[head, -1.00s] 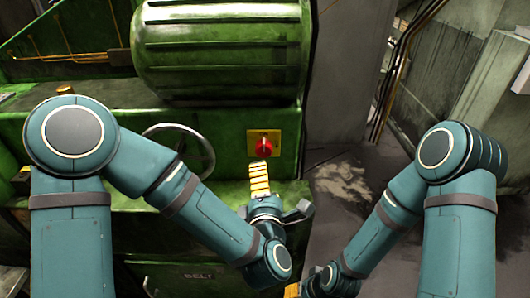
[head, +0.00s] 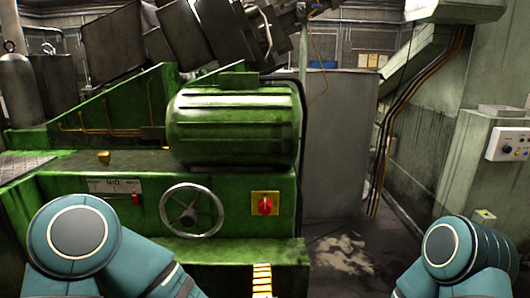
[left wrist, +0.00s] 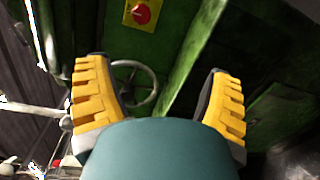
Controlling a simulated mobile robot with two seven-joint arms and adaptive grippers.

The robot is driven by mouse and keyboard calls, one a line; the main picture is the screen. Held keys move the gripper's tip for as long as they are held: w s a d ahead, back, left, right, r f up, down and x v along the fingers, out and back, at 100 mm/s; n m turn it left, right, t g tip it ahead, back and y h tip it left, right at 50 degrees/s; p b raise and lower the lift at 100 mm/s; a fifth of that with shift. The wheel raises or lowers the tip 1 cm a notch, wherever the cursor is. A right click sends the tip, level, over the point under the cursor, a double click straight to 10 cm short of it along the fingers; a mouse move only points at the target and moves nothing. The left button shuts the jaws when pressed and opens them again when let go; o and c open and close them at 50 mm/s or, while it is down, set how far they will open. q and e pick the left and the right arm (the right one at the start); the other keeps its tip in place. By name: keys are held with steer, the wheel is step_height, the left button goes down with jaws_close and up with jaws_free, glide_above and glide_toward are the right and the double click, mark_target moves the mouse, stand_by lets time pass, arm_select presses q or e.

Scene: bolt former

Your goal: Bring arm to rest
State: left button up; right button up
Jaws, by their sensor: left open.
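My left gripper shows in the left wrist view (left wrist: 158,98) with its two yellow ridged fingers spread wide apart. It is open. A rounded teal part of my own body covers the bottom middle of that view, so I cannot see well what lies between the fingers. In the head view only one yellow finger of the left gripper (head: 262,280) shows at the bottom edge, in front of the green machine (head: 235,128). My right gripper is out of view; only the upper part of the right arm (head: 455,250) shows at the lower right.
A red rotary switch on a yellow plate (head: 265,204) and a handwheel (head: 192,210) are on the machine front. They also show in the left wrist view: switch (left wrist: 141,13), wheel (left wrist: 132,85). A control box (head: 508,144) hangs at the right. Floor right of the machine looks open.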

arm_select(q)
steer(key=s+a+f+m+g+h, duration=0.25)
steer(key=f+m+g, duration=0.3)
steer(key=f, duration=0.55)
steer(key=s+a+f+m+g+h, duration=0.1)
steer(key=s+a+f+m+g, duration=0.15)
steer(key=f+m+g, duration=0.6)
steer(key=s+a+f+m+g, duration=0.1)
steer(key=s+a+f+m, duration=0.2)
steer(key=s+a+f, duration=0.2)
steer(key=s+f, duration=0.3)
steer(key=f, duration=0.1)
steer(key=shift+a+m, duration=0.3)
steer(key=shift+y, duration=0.25)
